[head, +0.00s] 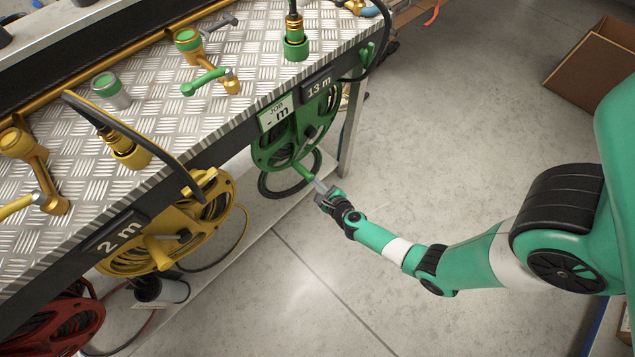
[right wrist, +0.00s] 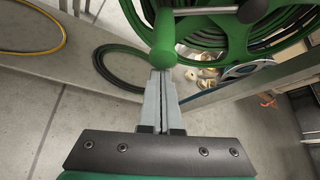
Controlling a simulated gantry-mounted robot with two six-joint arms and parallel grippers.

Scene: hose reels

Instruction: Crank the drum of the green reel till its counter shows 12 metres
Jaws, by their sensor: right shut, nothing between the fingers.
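The green reel (head: 268,152) hangs under the bench's front edge. Its counter (head: 319,87) reads 13 m, and a pale job card (head: 276,113) beside it reads "- m". The green crank handle (head: 303,171) points out from the drum towards the floor side. My right gripper (head: 318,185) is at the handle's outer end, shut with nothing between its fingers. In the right wrist view the closed fingertips (right wrist: 161,74) lie at the end of the green handle (right wrist: 163,48); I cannot tell whether they touch. My left gripper is not in view.
Taps and hose fittings stand on the metal bench top (head: 255,75). A cardboard box (head: 595,68) is far right. The floor between is clear.

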